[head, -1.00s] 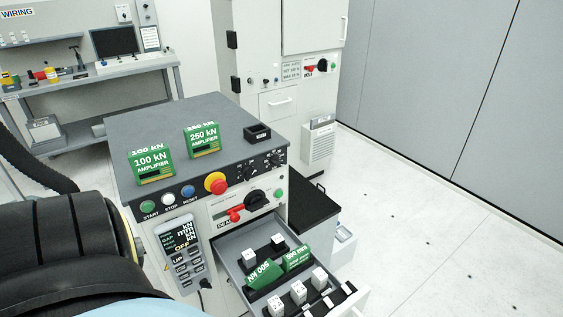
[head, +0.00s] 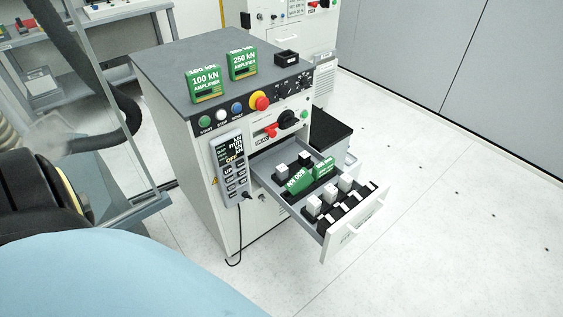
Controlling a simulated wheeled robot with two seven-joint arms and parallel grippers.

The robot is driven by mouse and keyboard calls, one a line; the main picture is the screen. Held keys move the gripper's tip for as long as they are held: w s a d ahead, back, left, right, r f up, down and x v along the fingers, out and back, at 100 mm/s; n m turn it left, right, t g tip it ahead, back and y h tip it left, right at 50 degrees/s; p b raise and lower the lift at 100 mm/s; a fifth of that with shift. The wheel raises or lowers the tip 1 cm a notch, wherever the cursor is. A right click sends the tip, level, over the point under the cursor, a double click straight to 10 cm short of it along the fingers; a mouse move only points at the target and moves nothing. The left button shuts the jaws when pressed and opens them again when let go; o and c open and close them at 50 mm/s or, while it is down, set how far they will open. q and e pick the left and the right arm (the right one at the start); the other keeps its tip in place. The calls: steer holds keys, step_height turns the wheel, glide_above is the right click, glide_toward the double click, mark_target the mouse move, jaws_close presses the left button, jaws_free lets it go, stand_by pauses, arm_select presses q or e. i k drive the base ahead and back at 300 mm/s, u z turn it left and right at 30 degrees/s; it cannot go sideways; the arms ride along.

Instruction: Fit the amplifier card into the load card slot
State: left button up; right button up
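Two green amplifier cards stand on the grey top of the control cabinet (head: 170,62): the 100 kN amplifier card (head: 206,85) and, to its right and farther back, the 250 kN amplifier card (head: 243,63). In the open drawer (head: 352,222) lie two more green cards, one marked 500 kN (head: 298,181) and one marked 500 mm or similar (head: 323,168). A small black open holder (head: 287,58) sits on the cabinet top at the right. No slot label for a load card is readable. Neither gripper is in view.
White and black blocks (head: 345,182) share the drawer, which juts out to the right. A handheld controller (head: 230,165) hangs on the cabinet front, its cable dangling to the floor. Start, stop, reset buttons and a red knob (head: 260,102) line the front edge. Floor at right is clear.

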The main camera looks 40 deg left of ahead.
mark_target(297, 195)
steer(key=u, duration=1.25)
steer(key=i, duration=0.1)
steer(key=u, duration=0.1)
